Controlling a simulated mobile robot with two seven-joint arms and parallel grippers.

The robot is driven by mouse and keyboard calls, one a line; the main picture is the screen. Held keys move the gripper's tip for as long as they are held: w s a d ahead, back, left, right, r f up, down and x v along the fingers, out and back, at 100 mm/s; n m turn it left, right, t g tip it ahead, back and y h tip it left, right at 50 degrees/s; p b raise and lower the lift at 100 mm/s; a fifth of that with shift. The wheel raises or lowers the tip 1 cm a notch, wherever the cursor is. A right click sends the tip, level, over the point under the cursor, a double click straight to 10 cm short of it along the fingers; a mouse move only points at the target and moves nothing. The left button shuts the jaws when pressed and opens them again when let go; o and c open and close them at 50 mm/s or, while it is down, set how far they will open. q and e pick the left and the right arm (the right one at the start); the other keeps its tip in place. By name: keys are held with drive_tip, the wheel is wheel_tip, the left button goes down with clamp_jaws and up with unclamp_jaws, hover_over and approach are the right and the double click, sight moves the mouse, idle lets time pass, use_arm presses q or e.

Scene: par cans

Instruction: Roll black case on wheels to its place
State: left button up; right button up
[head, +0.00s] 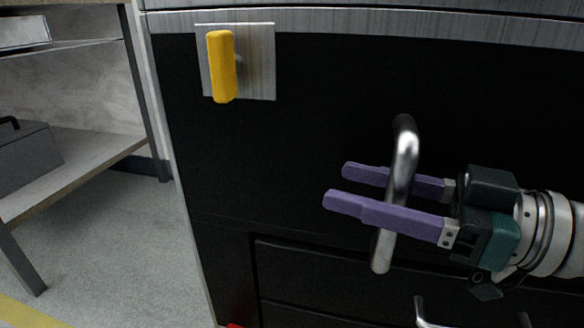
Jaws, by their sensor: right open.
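The black case (300,130) fills most of the head view, with a brushed metal edge along its top and left side. A yellow latch handle (221,66) on a metal plate is at its upper left. A curved metal bar handle (405,155) stands out from the case's face. My right gripper (340,186) comes in from the right, open, with purple fingers. The bar passes between the fingers: one finger is behind it, the other in front. Whether they touch it I cannot tell. The case's wheels are out of view. My left gripper is not in view.
A shelf unit (85,172) stands left of the case, with a grey box (25,155) on its lower shelf. Grey floor (120,250) is clear between them, with a yellow line (30,312) at lower left. Drawer-like panels with a smaller handle (425,312) are low on the case.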

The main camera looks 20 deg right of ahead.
drive_tip(key=shift+c, duration=0.4)
clamp_jaws()
idle(1.0)
